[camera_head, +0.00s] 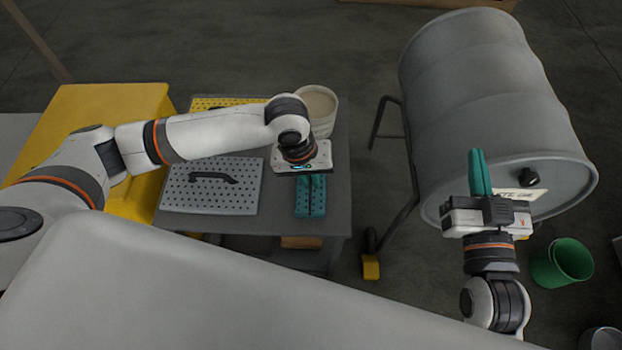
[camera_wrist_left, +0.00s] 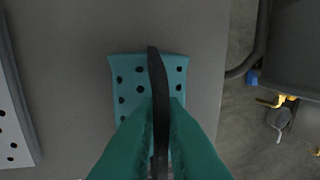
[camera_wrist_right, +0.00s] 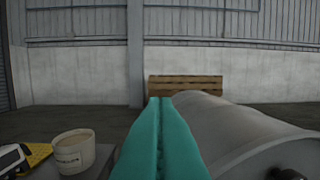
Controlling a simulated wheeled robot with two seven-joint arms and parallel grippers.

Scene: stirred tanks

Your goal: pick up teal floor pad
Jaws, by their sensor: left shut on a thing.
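The teal floor pad (camera_head: 301,210) is a small perforated plate with a dark raised handle, at the right front of the grey table. In the left wrist view the pad (camera_wrist_left: 125,92) shows round holes, and its black handle (camera_wrist_left: 154,68) runs between my teal fingers. My left gripper (camera_wrist_left: 160,125) is shut on this handle from above. In the head view its housing hides the far part of the pad. I cannot tell whether the pad touches the table. My right gripper (camera_head: 480,172) is shut and empty, away to the right; its fingers (camera_wrist_right: 160,140) meet in the right wrist view.
A grey perforated pad (camera_head: 212,186) with a black handle lies left on the table (camera_head: 275,222). A yellow pad (camera_head: 215,103) and a cream bucket (camera_head: 319,108) stand behind. A big grey drum (camera_head: 480,90) and a green bucket (camera_head: 562,263) are at right.

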